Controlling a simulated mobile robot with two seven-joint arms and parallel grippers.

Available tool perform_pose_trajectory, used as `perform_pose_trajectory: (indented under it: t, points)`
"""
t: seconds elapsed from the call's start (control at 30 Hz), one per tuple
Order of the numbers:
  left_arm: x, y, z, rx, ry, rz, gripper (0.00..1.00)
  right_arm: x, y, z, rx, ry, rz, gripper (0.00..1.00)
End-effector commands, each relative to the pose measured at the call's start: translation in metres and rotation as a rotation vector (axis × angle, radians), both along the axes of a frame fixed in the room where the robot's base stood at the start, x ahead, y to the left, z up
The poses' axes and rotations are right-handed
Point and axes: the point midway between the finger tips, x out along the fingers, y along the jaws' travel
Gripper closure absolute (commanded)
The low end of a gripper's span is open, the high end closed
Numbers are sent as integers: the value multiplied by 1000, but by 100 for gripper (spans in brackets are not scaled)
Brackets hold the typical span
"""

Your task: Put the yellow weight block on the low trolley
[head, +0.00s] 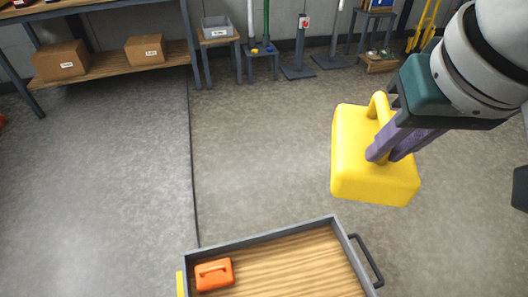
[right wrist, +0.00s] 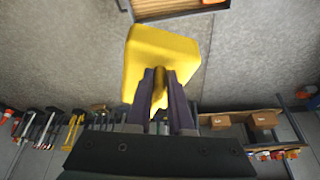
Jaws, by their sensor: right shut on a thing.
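The yellow weight block (head: 358,170) hangs in the air at the right of the head view, held by its top handle. My right gripper (head: 381,150), with purple fingers, is shut on that handle. In the right wrist view the block (right wrist: 160,60) hangs past the fingers (right wrist: 160,100), clear of the floor. The low trolley (head: 290,262) is at the bottom of the head view, below and left of the block. It has a wooden deck, a grey rim and a black handle. Its edge also shows in the right wrist view (right wrist: 175,10). My left gripper is not in view.
An orange case (head: 214,275) sits in the trolley's left corner; the rest of the visible deck is bare. Shelving with cardboard boxes (head: 60,60) stands at the back left. Stools, a grey bin (head: 217,27) and posts line the back wall. The floor between is clear.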

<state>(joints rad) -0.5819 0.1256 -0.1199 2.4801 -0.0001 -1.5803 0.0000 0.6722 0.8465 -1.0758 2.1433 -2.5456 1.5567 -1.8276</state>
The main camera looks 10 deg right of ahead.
Motion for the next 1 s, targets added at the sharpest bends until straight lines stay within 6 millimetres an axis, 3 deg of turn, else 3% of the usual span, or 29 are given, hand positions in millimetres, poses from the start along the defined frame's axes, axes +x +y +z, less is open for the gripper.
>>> perform_pose_trajectory:
  t: [0.03,1.0]
  points:
    - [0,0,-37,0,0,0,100,3,-1,-37,1,-7,-10,100]
    - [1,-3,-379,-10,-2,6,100,32,-20,-396,2,-6,-188,100]
